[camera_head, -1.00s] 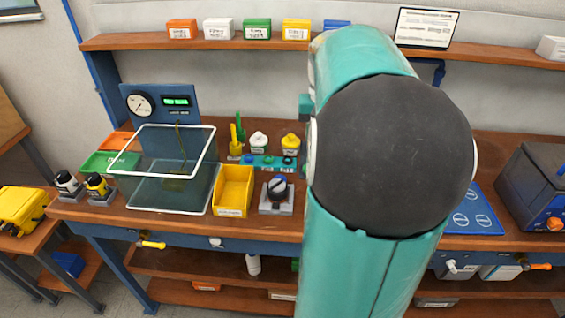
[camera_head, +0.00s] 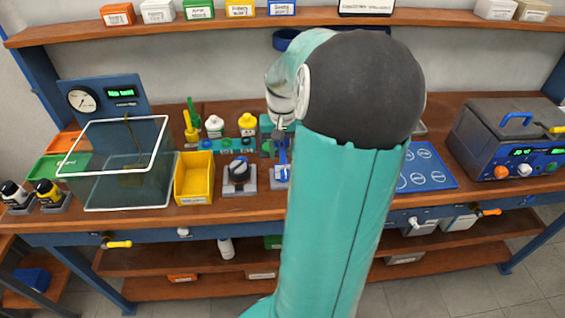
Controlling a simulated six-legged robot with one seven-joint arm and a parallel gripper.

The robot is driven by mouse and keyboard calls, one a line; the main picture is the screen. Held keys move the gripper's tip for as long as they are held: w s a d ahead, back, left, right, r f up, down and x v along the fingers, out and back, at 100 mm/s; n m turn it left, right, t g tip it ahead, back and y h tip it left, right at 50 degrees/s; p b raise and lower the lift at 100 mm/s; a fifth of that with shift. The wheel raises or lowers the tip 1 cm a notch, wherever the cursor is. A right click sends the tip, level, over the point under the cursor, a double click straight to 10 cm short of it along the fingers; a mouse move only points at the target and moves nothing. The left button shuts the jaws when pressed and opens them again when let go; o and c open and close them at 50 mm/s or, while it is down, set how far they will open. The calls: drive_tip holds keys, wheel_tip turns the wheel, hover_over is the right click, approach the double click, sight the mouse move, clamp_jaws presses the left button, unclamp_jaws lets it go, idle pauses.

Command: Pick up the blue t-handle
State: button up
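A slim blue upright piece (camera_head: 283,153), which looks like the blue t-handle, shows just left of my arm, above a grey block (camera_head: 279,178) on the bench. My arm hides part of the block. The grey end of my arm points down over this spot, and my gripper (camera_head: 283,126) is small and partly merged with the blue piece. I cannot tell whether its fingers are apart or touch the blue piece.
A black knob on a grey block (camera_head: 238,178) stands to the left, beside a yellow bin (camera_head: 194,178) and a clear tank (camera_head: 120,175). A blue mat (camera_head: 425,167) and a grey instrument (camera_head: 510,140) are at right. A shelf (camera_head: 230,24) runs above.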

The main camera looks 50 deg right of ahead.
drive_tip(key=shift+f, duration=0.85)
clamp_jaws()
